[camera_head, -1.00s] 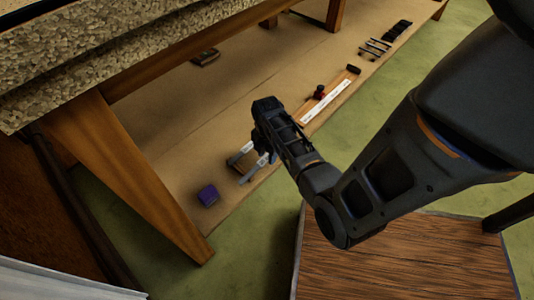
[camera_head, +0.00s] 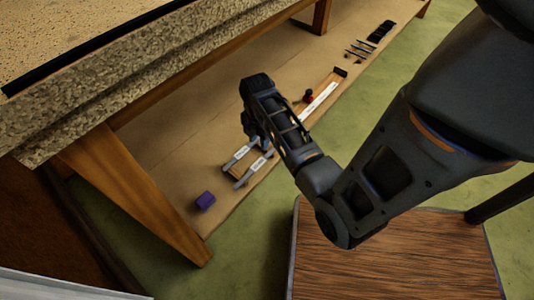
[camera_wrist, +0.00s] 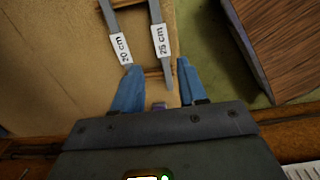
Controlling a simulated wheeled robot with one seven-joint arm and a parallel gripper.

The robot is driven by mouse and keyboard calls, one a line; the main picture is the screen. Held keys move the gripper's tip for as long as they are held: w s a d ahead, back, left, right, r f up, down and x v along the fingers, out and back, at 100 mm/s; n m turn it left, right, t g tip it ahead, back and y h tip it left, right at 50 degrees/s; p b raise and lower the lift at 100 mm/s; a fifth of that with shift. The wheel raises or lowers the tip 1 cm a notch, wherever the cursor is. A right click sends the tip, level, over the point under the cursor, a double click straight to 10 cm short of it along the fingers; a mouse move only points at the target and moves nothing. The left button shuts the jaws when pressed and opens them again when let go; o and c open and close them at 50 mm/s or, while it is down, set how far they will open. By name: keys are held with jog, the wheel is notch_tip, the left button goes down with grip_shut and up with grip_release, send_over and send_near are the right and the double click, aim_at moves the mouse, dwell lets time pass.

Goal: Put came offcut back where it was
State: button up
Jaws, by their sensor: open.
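Two grey came strips lie side by side on the brown low shelf, across small wooden supports. The 20 cm strip (camera_head: 236,157) is on the left, and it also shows in the wrist view (camera_wrist: 113,32). The 25 cm strip (camera_head: 251,172) is on the right, also in the wrist view (camera_wrist: 159,32). My gripper (camera_wrist: 158,83) is open, with nothing seen held between its blue fingers. Its fingers appear near the strips' close ends; contact cannot be told. In the head view my gripper's (camera_head: 252,130) fingertips are mostly hidden by the hand.
A purple block (camera_head: 205,201) sits on the shelf nearer the bench leg (camera_head: 140,195). A wooden board with a white ruler (camera_head: 319,98) and several dark tools (camera_head: 362,49) lie farther back. The speckled benchtop (camera_head: 110,85) overhangs the shelf. A wooden-topped surface (camera_head: 390,260) stands at right.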

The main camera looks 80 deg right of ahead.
jog(key=s+a+r+m+t+h, duration=0.2)
jog(key=a+m+t, duration=0.15)
jog(key=a, duration=0.55)
jog(key=s+a+r+m+t+h, duration=0.2)
jog(key=a+r+t, duration=0.15)
jog(key=a, duration=0.45)
jog(key=s+a+r+m+t+y, duration=0.2)
jog(key=a+r, duration=0.5)
jog(key=r, duration=0.4)
jog(key=s+a+r+m+t+y, duration=0.2)
jog(key=s+a+r+m+t, duration=0.2)
jog(key=r, duration=0.7)
jog(key=a+t, duration=0.2)
jog(key=a, duration=0.1)
jog(key=shift+a, duration=0.4)
jog(key=shift+r, duration=0.1)
